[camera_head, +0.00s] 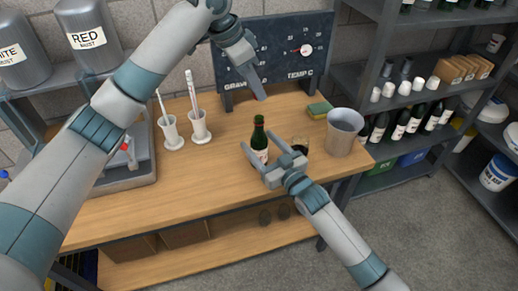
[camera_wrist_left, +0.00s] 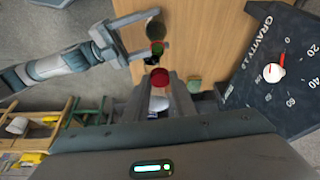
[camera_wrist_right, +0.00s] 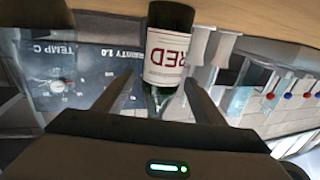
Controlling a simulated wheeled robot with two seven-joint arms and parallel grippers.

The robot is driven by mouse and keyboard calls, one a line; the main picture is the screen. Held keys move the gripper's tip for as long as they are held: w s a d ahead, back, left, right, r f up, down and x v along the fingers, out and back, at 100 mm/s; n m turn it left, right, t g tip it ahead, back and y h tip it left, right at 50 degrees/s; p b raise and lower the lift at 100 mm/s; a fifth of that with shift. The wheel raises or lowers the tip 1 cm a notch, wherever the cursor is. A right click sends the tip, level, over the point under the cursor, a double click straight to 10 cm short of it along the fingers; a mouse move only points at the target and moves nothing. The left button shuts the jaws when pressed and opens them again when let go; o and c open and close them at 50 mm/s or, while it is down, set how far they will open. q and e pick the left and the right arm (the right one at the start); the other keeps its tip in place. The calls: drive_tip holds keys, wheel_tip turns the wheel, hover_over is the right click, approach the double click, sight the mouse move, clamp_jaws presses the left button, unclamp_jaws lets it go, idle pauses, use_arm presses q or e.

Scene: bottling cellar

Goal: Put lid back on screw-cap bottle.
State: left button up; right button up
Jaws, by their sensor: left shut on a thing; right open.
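The dark green bottle (camera_head: 259,135) stands upright on the wooden bench, with a pale label. In the right wrist view the bottle (camera_wrist_right: 168,50) shows a "RED" label and stands between the finger directions. My right gripper (camera_head: 263,165) is open beside the bottle's lower part; I cannot tell whether a finger touches it. My left gripper (camera_head: 262,97) is above and behind the bottle, pointing down. In the left wrist view it is shut on a red lid (camera_wrist_left: 159,79), apart from the bottle. The lid is not discernible in the head view.
A sponge (camera_head: 319,108) lies behind. The gauge board (camera_head: 272,55) rises at the back. White holders (camera_head: 172,135) stand left; bench between them and the bottle is clear.

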drive_tip(key=shift+w+a, duration=0.2)
drive_tip(key=shift+w, duration=0.2)
drive_tip(key=c, duration=1.6)
use_arm(q)
hover_over(262, 119)
drive_tip(key=s+a, duration=0.1)
drive_tip(key=a, duration=0.1)
drive_tip(key=shift+d+f, duration=0.1)
drive_tip(key=shift+f, duration=2.35)
drive_tip(key=shift+f, duration=0.15)
drive_tip(key=shift+f, duration=0.75)
drive_tip(key=shift+f, duration=0.6)
use_arm(e)
clamp_jaws()
